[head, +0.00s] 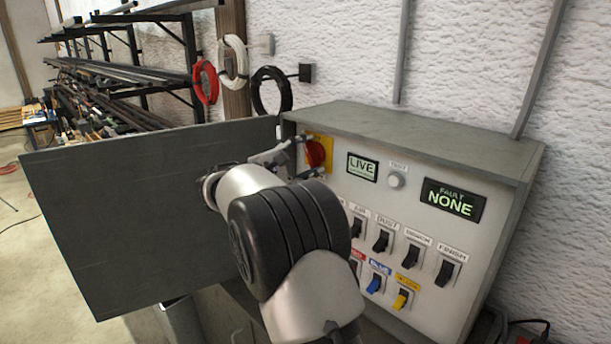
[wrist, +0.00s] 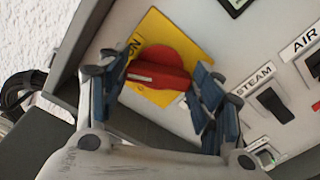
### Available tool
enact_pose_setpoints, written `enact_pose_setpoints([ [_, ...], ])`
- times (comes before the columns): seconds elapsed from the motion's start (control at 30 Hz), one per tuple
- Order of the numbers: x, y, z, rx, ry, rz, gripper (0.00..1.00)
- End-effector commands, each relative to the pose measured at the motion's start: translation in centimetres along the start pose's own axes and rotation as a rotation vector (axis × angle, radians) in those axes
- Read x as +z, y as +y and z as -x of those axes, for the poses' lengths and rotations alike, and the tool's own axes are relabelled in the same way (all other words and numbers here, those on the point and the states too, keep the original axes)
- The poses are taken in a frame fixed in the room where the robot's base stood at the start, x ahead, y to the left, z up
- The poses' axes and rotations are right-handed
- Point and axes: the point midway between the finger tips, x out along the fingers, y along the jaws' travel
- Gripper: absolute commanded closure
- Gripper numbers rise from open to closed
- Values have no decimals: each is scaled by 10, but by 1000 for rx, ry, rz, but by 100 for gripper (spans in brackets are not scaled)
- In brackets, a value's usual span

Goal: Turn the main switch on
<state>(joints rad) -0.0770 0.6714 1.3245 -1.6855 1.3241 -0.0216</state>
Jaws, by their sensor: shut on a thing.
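The main switch (head: 315,153) is a red rotary knob on a yellow plate at the upper left of the grey control box (head: 420,131). In the wrist view the red knob (wrist: 158,72) sits between my fingers, its grip bar with a white line lying nearly level across the picture. The yellow plate (wrist: 152,27) shows "ON" printed near the left finger. My gripper (wrist: 155,84) is shut on the knob's bar; it also shows in the head view (head: 298,157), reaching in from the left. A display (head: 362,167) beside the switch reads "LIVE".
The box's door (head: 150,210) stands open to the left, close beside my arm. A fault display (head: 454,199) reads "NONE". A round test button (head: 396,180) and several rocker switches (head: 414,255) lie right of and below the knob. Coiled hoses (head: 233,62) hang behind.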

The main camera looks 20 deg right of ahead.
Motion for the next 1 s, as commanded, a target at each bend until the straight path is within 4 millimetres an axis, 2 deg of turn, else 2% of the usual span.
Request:
enact_pose_setpoints([
  [0.03,-3,-6,0,-1,0,-47,64],
  [0.5,-2,-5,0,-2,0,-382,64],
  [1.0,-1,-2,0,-1,0,-479,64],
])
